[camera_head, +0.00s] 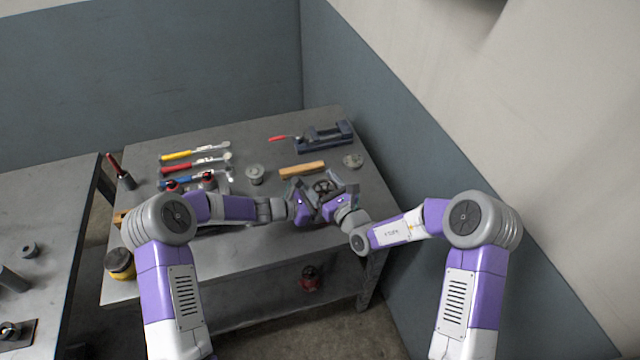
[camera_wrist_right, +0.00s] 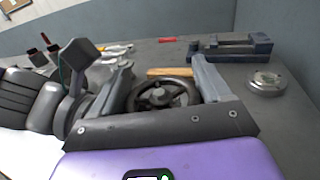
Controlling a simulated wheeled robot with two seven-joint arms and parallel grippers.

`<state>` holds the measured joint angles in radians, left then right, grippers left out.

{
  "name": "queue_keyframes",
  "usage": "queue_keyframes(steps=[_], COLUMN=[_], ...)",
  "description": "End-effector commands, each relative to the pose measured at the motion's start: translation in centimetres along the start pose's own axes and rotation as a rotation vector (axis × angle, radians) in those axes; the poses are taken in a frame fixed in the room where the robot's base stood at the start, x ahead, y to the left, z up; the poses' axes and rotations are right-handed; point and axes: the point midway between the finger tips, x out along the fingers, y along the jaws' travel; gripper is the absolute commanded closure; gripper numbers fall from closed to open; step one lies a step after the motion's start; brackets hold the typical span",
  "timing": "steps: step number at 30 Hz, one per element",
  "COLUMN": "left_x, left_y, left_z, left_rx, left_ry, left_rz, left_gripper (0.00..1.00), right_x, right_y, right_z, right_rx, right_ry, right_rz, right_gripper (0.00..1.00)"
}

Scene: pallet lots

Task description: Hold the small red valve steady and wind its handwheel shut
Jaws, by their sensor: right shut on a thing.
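A dark spoked handwheel (camera_head: 323,186) is near the front right of the workbench. In the right wrist view the handwheel (camera_wrist_right: 162,94) sits between the two grey fingers of my right gripper (camera_wrist_right: 165,85). The right gripper (camera_head: 330,188) is shut on its rim. The valve body under the wheel is hidden by the grippers, so I cannot see its colour. My left gripper (camera_head: 297,203) is close beside the wheel on its left, and its wrist and a grey finger part show at the left of the wrist view. Its fingertips and what is between them are hidden.
The workbench (camera_head: 250,130) holds hammers (camera_head: 197,163), two red-and-dark items (camera_head: 207,181), a round grey part (camera_head: 254,174), a wooden-coloured bar (camera_head: 302,170), a blue-grey vise (camera_head: 325,136) and a metal disc (camera_head: 353,160). A red object (camera_head: 310,278) is on the lower shelf. A wall stands right.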

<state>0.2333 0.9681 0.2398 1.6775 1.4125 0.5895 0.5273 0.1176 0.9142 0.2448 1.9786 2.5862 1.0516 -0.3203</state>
Motion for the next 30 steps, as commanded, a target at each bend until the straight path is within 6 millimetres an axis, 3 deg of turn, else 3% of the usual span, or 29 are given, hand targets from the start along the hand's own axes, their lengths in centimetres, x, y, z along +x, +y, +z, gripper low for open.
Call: queue_keyframes(steps=[11, 27, 28, 30], left_x=[0.08, 0.09, 0.09, 0.09], left_y=[-0.14, -0.17, -0.18, -0.18], left_z=[0.05, 0.03, 0.03, 0.02], left_rx=[0.001, 0.002, 0.002, 0.001], left_ry=[-0.001, 0.0, 0.0, 0.0], left_rz=[-0.004, -0.004, -0.004, -0.004], left_gripper=[1.0, 1.0, 1.0, 1.0], right_x=[0.08, 0.03, 0.03, 0.03], right_y=[-0.24, -0.37, -0.37, -0.37], right_z=[0.23, 0.21, 0.21, 0.19], right_rx=[0.001, -0.002, -0.002, -0.002], right_ry=[-0.005, -0.004, -0.004, -0.004], right_rz=[-0.154, -0.178, -0.178, -0.177], right_gripper=[0.53, 0.53, 0.18, 0.07])
